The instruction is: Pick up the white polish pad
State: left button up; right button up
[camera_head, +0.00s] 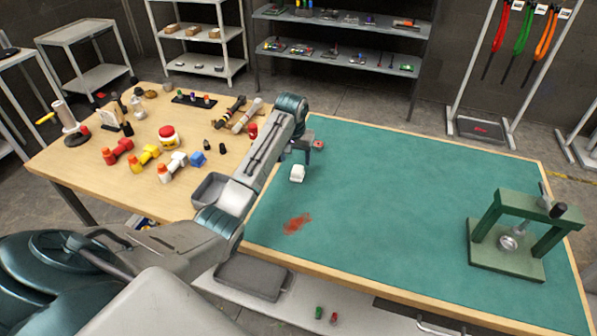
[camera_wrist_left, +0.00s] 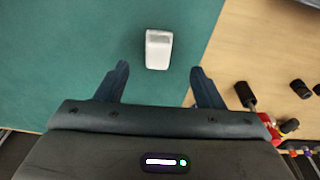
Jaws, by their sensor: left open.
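The white polish pad (camera_head: 297,173) lies on the green mat near its left edge in the head view. It also shows in the left wrist view (camera_wrist_left: 158,49), a small white block with a grey end, in front of the fingertips. My left gripper (camera_head: 307,147) reaches over the mat just behind the pad in the head view. In the left wrist view its two fingers (camera_wrist_left: 160,78) are spread apart with nothing between them. The pad lies ahead of the gap, apart from both fingers. My right gripper is in neither view.
The green mat (camera_head: 400,190) is mostly clear, with a red smear (camera_head: 297,223) near the front. A green press (camera_head: 510,240) stands at the right. The wooden table (camera_head: 80,165) at left holds several bottles and tools. A grey tray (camera_head: 209,189) sits beside my left arm.

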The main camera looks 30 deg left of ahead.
aim_at(298, 168)
pick_arm(q)
jog(key=f, duration=0.1)
jog(key=w+f, duration=0.1)
jog(key=shift+f, duration=0.35)
jog(key=shift+f+p, duration=0.3)
jog(key=shift+p, duration=0.3)
jog(key=f+p, duration=0.1)
jog(key=f, duration=0.2)
jog(key=shift+w+f, duration=0.1)
jog(key=shift+w, duration=0.1)
jog(key=shift+w+a+f, duration=0.15)
jog(key=shift+f, duration=0.4)
jog(key=c, duration=1.1)
jog(key=shift+r, duration=0.1)
jog(key=shift+r, duration=0.45)
notch_tip(298, 168, up, 2)
jog(key=shift+r+b, duration=0.2)
jog(key=shift+b, duration=0.75)
jog(key=s+d+b, duration=0.1)
jog(key=s+d, duration=0.2)
jog(key=s, duration=0.1)
jog(key=s+d+r+b, duration=0.1)
jog(key=s+d, duration=0.3)
jog(key=s+d+b, duration=0.1)
jog(key=s+d, duration=0.2)
jog(key=s, duration=0.1)
jog(key=shift+d+r, duration=0.3)
jog(key=shift+d, duration=0.05)
